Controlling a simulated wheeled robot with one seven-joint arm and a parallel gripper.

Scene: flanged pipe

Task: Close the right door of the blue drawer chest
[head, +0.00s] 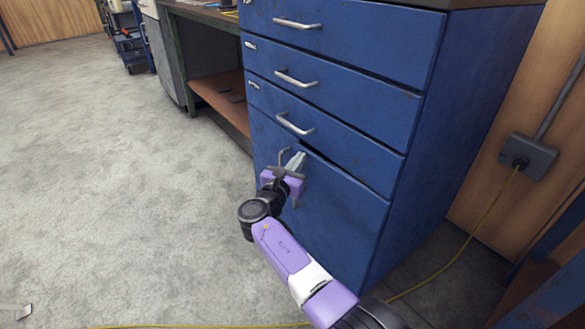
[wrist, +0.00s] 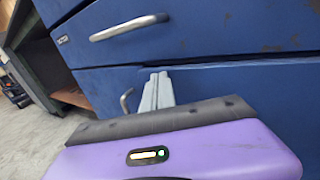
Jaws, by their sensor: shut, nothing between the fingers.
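The blue drawer chest (head: 345,40) stands at the centre right in the head view, with drawers above and a door section at the bottom. The right door (head: 340,225) is the lower panel; a dark gap along its top edge suggests it is slightly ajar. In the wrist view, a blue lower panel (wrist: 255,95) fills the right side. My gripper (head: 297,160) is shut and empty at the upper left of this door. Its fingers (wrist: 157,92) point toward the chest front below a drawer handle (wrist: 130,28). Contact is unclear. A small upright handle (wrist: 126,101) is left of the fingers.
A green-framed workbench (head: 215,90) with a low shelf adjoins the chest's left. A wall socket box (head: 528,155) with a yellow cable (head: 470,235) is to the right. The grey floor (head: 110,190) on the left is mostly clear.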

